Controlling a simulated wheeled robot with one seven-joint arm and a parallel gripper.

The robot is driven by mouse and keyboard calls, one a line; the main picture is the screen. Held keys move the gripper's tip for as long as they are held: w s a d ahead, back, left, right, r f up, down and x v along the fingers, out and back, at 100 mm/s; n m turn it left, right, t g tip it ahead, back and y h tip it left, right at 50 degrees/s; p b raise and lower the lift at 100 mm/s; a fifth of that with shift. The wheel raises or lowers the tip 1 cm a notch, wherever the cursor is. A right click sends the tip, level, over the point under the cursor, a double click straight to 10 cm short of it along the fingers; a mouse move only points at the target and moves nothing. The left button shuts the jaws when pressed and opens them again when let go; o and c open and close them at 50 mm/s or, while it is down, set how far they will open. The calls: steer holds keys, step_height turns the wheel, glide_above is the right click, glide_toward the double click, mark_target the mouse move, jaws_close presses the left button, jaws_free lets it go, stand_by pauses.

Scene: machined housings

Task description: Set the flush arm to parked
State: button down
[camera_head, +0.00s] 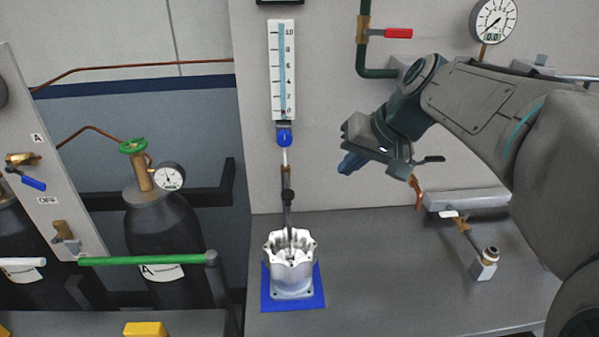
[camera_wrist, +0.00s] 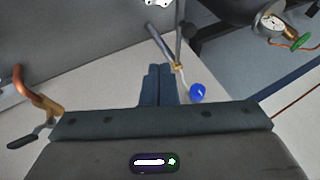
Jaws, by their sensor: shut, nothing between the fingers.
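A thin jointed arm with a dark handle (camera_head: 288,196), which I take for the flush arm, hangs below the blue knob (camera_head: 284,138) of a flow gauge. Its lower end reaches down over the silver machined housing (camera_head: 291,265). In the wrist view the arm shows as a brass joint (camera_wrist: 178,67), a thin rod (camera_wrist: 158,38) and a dark handle (camera_wrist: 186,36). My gripper (camera_head: 350,163) is shut and empty, in the air to the right of the arm and apart from it. Its blue fingers (camera_wrist: 157,86) show together in the wrist view, partly covering the area by the joint.
The housing stands on a blue mat (camera_head: 318,292) on the grey bench. A copper pipe (camera_head: 417,192) with a black lever is close to the right of my gripper. A red-handled valve (camera_head: 398,33) is above. A green-handled bar (camera_head: 140,261) and gas cylinders are at left.

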mark_target(287, 195)
steer(key=w+a+f+p, duration=0.2)
steer(key=w+a+f, duration=0.2)
steer(key=a+f, duration=0.3)
steer(key=shift+x, duration=1.1)
steer(key=shift+s, duration=0.1)
